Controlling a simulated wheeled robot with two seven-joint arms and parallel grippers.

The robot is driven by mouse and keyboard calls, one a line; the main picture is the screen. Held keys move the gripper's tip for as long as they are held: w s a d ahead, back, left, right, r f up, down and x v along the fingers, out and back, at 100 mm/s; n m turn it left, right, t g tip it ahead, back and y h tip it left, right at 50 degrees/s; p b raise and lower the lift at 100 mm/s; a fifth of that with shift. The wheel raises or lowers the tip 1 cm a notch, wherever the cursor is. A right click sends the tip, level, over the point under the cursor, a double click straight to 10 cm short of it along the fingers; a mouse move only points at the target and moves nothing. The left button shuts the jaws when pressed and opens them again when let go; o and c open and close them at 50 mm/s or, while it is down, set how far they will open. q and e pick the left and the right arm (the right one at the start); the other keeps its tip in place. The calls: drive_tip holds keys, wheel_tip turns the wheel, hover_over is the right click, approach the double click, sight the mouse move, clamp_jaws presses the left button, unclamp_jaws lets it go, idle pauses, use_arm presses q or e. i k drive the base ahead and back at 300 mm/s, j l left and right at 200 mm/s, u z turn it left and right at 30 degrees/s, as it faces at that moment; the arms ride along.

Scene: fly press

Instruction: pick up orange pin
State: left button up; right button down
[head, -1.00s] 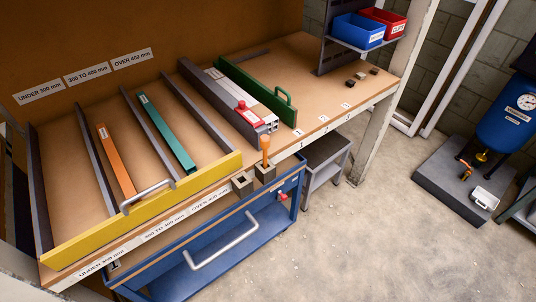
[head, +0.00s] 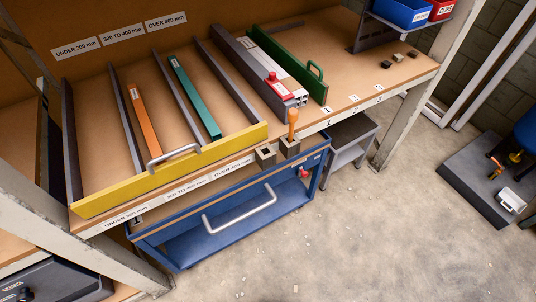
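The orange pin (head: 292,122) stands upright in a small block holder (head: 290,148) at the front edge of the workbench, right of the yellow front rail. Its rounded top is clear and its lower end is hidden in the holder. A second block (head: 265,157) with an open square hole sits just left of it and looks empty. Neither of my grippers shows in the head view.
The yellow rail (head: 175,170) with a metal handle fronts lanes holding an orange bar (head: 145,120) and a teal bar (head: 195,98). A blue cart (head: 175,257) stands below the bench. Open concrete floor (head: 350,240) lies in front and right.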

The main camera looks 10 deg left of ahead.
sight(293, 113)
drive_tip(key=i+l+u, duration=0.1)
drive_tip(key=i+l, duration=0.55)
drive_tip(key=i, duration=0.1)
